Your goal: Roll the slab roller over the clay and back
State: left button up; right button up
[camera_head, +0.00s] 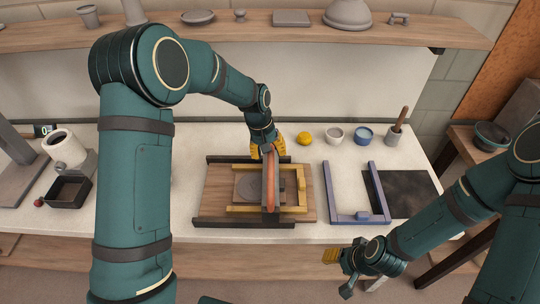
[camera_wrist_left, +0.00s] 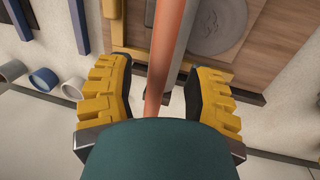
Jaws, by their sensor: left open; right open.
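The slab roller (camera_head: 270,185), a long copper-orange and grey bar, lies across the wooden board (camera_head: 218,200) on the worktop. The clay (camera_head: 247,186) is a flat grey round slab left of the bar, partly hidden by it; it also shows in the left wrist view (camera_wrist_left: 215,25). My left gripper (camera_head: 267,150) is at the bar's far end. In the left wrist view my left gripper (camera_wrist_left: 158,95) is open, with the roller bar (camera_wrist_left: 170,45) between its yellow fingers and gaps on both sides. My right gripper (camera_head: 333,260) is open and empty beyond the front edge.
Dark rails and a yellow frame (camera_head: 300,188) border the board. A blue-purple frame (camera_head: 332,195) and dark slab (camera_head: 405,190) lie right. A yellow ball (camera_head: 304,138), cups and a mortar (camera_head: 393,138) stand behind. A black tray (camera_head: 68,192) is left.

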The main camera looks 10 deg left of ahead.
pick_arm(q)
notch_tip(320, 180, up, 10)
jog(key=a, duration=0.2)
jog(key=shift+s, duration=0.3)
jog(key=shift+f, duration=0.15)
